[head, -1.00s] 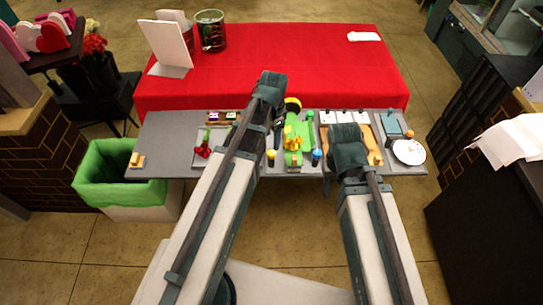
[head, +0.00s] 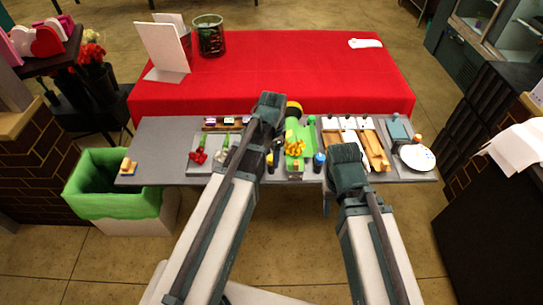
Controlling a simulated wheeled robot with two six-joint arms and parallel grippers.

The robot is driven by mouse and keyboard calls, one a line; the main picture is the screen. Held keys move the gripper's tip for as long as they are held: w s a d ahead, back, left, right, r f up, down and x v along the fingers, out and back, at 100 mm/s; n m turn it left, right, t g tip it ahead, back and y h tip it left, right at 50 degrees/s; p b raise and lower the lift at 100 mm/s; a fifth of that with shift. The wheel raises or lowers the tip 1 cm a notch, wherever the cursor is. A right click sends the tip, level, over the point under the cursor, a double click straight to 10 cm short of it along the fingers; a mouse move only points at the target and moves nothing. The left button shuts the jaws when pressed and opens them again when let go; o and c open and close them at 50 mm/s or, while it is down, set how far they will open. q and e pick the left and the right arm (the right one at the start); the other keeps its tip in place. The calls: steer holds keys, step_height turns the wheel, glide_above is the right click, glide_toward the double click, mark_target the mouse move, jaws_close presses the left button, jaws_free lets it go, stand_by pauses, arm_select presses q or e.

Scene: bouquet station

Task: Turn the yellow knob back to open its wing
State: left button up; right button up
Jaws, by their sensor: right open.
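A small yellow knob (head: 270,157) shows at the front left of the green wrapping fixture (head: 309,133), partly hidden by my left arm. A blue knob (head: 319,158) stands at its front right. A yellow bow (head: 295,147) lies on the green fixture. My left gripper (head: 277,143) hangs beside the fixture's left side, just above the yellow knob; its fingers are too dark and small to judge, and contact cannot be told. My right gripper (head: 346,160) is open, to the right of the blue knob; its fingertips are mostly hidden by its wrist.
The grey bench (head: 159,142) has a tray with red flowers (head: 198,156) at left and wooden pieces (head: 376,152) and a white plate (head: 417,158) at right. A red table (head: 300,60) stands behind. A green-lined bin (head: 100,180) is at left.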

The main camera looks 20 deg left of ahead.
arm_select(q)
jaws_close()
steer(key=n, duration=0.4)
steer(key=shift+n, duration=0.4)
steer(key=n, duration=0.9)
steer(key=shift+w+g, duration=0.1)
steer(key=shift+g, duration=0.2)
steer(key=shift+n, duration=2.2)
